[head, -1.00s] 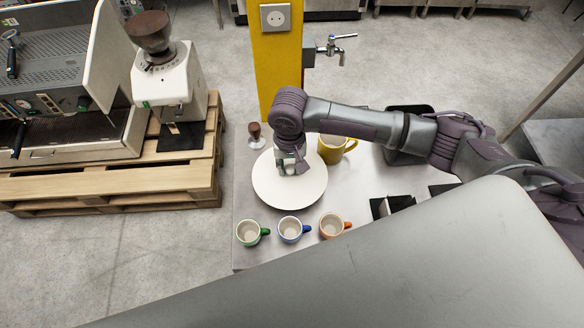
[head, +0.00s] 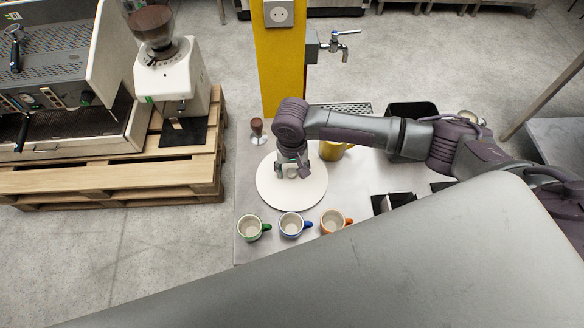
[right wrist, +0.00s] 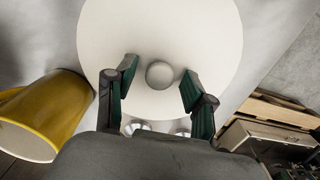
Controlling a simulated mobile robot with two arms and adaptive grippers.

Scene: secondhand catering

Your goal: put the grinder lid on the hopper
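The grinder's hopper (head: 152,24) is a dark brown cup on top of the white grinder (head: 172,78), at the upper left in the head view. A large white disc (head: 308,193) with a small round knob lies on the table and looks like the grinder lid. It fills the middle of the right wrist view (right wrist: 205,35), where its knob (right wrist: 160,74) shows. My right gripper (head: 292,172) is over the disc. In the right wrist view its two fingers (right wrist: 159,74) are open on either side of the knob, with a gap on each side. My left gripper is not in view.
A yellow mug (head: 334,151) stands close behind the disc. A tamper (head: 257,131) stands at its back left. Green-, blue- and orange-handled cups (head: 291,225) line the front. The grinder stands on a wooden pallet (head: 110,180) across a floor gap.

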